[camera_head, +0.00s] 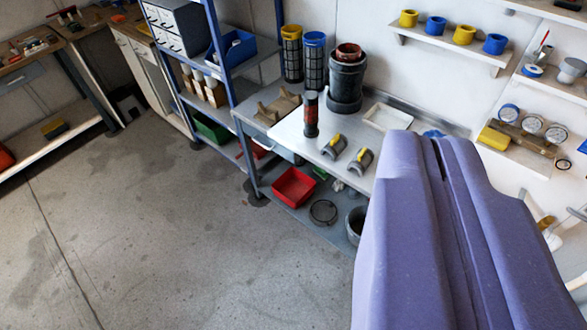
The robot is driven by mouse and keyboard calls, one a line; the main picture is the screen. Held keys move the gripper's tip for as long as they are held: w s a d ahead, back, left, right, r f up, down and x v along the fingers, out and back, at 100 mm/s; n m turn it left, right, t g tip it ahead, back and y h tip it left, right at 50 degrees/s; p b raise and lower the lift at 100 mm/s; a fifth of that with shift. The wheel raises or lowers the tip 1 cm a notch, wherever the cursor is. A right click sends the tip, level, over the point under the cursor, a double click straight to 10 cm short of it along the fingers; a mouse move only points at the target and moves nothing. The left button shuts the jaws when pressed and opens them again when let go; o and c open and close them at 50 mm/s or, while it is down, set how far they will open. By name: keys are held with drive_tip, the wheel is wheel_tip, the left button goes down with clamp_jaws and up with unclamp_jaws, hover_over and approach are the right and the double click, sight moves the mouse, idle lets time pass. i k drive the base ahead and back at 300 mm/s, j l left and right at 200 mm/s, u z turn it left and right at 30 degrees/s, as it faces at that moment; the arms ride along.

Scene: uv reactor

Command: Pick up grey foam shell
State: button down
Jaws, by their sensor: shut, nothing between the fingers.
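Two small grey half-round shells, each with a yellow patch on top, lie side by side near the front edge of the workbench (291,132). They look like the grey foam shells: a left one (333,148) and a right one (359,162). My gripper (437,142) is large and purple in the right foreground, with its two fingers shut together and empty. In the picture it is to the right of both shells and apart from them. It hides the right part of the bench.
A white tray (387,117) lies behind right. A red bin (294,187) sits on the lower shelf. The floor at left is clear.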

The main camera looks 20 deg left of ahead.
sight(339, 142)
drive_tip(key=k+j, duration=0.2)
drive_tip(key=z, duration=0.55)
drive_tip(key=i+j+z, duration=0.35)
drive_tip(key=i+j, duration=0.15)
drive_tip(key=i+j+z, duration=0.15)
drive_tip(key=j, duration=0.3)
drive_tip(key=i+j+z, duration=0.35)
drive_tip(key=j, duration=0.45)
drive_tip(key=i+j, duration=0.2)
drive_tip(key=j, duration=0.15)
drive_tip(key=i+j, duration=0.2)
drive_tip(key=j, duration=0.2)
drive_tip(key=i+j, duration=0.15)
drive_tip(key=j, duration=0.2)
drive_tip(key=i+j, duration=0.2)
drive_tip(key=j, duration=0.2)
drive_tip(key=i+j, duration=0.2)
drive_tip(key=j, duration=0.15)
drive_tip(key=z, duration=0.05)
